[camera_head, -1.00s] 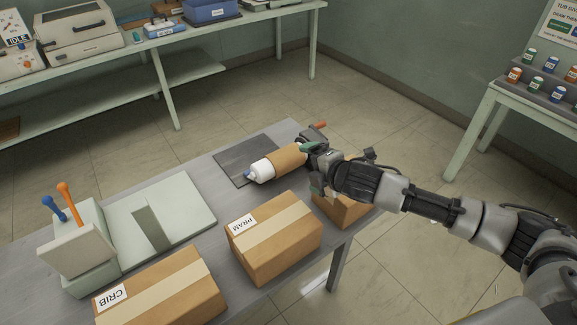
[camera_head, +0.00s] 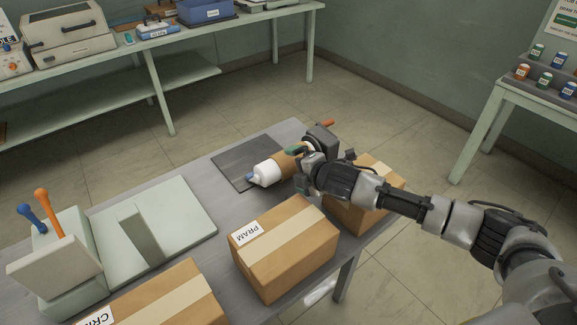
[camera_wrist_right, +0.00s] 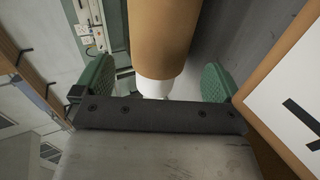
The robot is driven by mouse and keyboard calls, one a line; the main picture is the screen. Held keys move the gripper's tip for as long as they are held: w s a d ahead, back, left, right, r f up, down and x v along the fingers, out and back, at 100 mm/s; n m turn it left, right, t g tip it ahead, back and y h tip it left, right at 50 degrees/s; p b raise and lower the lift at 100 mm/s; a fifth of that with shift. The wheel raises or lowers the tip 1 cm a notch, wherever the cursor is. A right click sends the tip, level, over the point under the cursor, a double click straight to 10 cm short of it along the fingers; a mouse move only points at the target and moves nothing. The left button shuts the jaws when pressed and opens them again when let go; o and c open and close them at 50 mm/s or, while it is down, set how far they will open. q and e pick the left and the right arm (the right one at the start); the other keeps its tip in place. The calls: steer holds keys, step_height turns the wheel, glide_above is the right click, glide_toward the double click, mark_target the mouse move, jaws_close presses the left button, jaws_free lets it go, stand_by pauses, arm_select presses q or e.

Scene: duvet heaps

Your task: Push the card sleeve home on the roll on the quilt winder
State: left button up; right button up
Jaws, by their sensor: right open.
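The winder (camera_head: 321,139) stands at the far end of the grey table, with an orange handle on top. The white roll (camera_head: 267,173) points left from it, over a dark plate. The brown card sleeve (camera_head: 287,160) is around the roll, whose white end sticks out at the left. My right gripper (camera_head: 302,163) is at the sleeve's right part and hides it there. In the wrist view, the sleeve (camera_wrist_right: 155,38) and a white end (camera_wrist_right: 154,88) lie between the open green fingers, apart from both. How far the sleeve is on is hidden. My left gripper is out of view.
A carton marked PRAM (camera_head: 285,248) stands in front of the roll, with another carton (camera_head: 370,205) under my right arm. A CRIB carton (camera_head: 165,300) is at the front. A pale device with two levers (camera_head: 65,260) stands at left.

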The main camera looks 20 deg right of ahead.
mark_target(292, 167)
steer(key=shift+x, duration=3.15)
steer(key=c, duration=0.8)
steer(key=shift+d, duration=0.1)
steer(key=shift+c, duration=0.2)
steer(key=shift+w+d, duration=0.25)
steer(key=shift+d, duration=0.5)
steer(key=o, duration=0.8)
steer(key=shift+o, duration=0.2)
